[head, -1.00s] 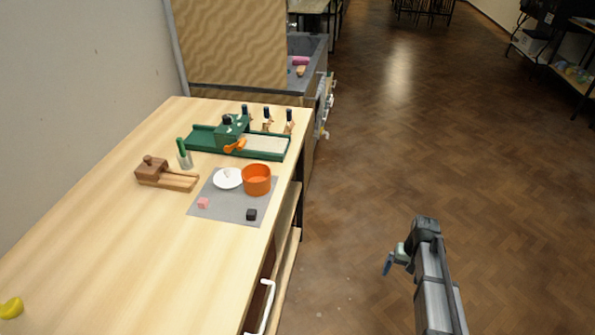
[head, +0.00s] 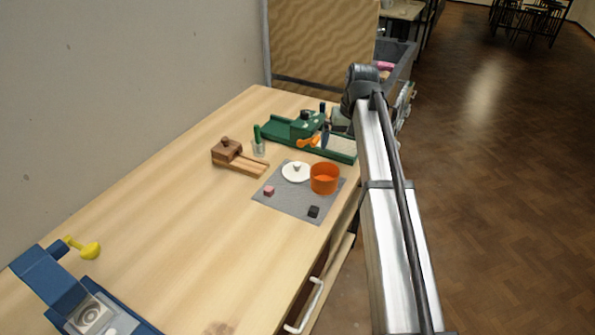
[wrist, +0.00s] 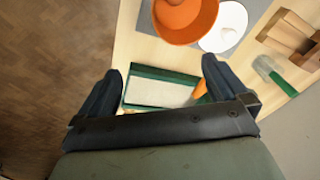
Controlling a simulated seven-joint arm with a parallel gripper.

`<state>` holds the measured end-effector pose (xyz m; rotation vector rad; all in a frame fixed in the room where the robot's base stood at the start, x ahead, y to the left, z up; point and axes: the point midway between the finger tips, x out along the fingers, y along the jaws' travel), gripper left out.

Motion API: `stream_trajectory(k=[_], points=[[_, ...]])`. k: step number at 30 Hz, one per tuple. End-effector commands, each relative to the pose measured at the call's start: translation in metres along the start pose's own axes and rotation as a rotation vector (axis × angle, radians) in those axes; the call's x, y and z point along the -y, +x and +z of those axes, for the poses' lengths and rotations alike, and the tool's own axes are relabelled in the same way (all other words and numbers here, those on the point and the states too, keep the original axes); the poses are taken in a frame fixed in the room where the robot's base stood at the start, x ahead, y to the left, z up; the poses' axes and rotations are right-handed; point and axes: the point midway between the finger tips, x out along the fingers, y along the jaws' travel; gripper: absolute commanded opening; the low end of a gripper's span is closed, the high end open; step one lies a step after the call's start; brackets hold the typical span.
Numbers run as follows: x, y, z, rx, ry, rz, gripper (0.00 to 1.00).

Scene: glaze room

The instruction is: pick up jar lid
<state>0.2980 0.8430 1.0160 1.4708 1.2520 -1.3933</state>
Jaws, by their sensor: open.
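The jar lid, a white disc with a small knob (head: 297,172), lies on a grey mat (head: 287,206) beside an orange pot (head: 324,180). In the wrist view the white lid (wrist: 228,22) is at the top, partly hidden behind the orange pot (wrist: 185,20). My gripper (wrist: 161,70) is open and empty, its two dark fingers spread above a green tray with a pale bed. The lid is beyond the fingertips, not between them. In the head view my arm covers most of the gripper.
A green tool with a pale bed (head: 340,146) stands behind the mat. A wooden block device (head: 228,151) and a cup with a green handle (head: 259,148) are left. Pink (head: 269,190) and black (head: 314,211) cubes lie on the mat. A blue device (head: 50,275) is front left.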

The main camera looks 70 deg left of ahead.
Motion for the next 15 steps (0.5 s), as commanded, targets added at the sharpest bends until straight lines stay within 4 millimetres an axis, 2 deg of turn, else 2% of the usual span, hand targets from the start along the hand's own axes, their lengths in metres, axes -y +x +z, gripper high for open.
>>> stream_trajectory(k=[1, 6, 10, 15], points=[[0.026, -0.01, -0.004, -0.004, -0.045, 0.006, 1.0], [0.087, -0.025, -0.002, -0.003, -0.175, 0.041, 1.0], [0.114, -0.03, 0.0, -0.002, -0.237, 0.059, 1.0], [0.125, -0.03, 0.002, -0.001, -0.265, 0.068, 1.0]])
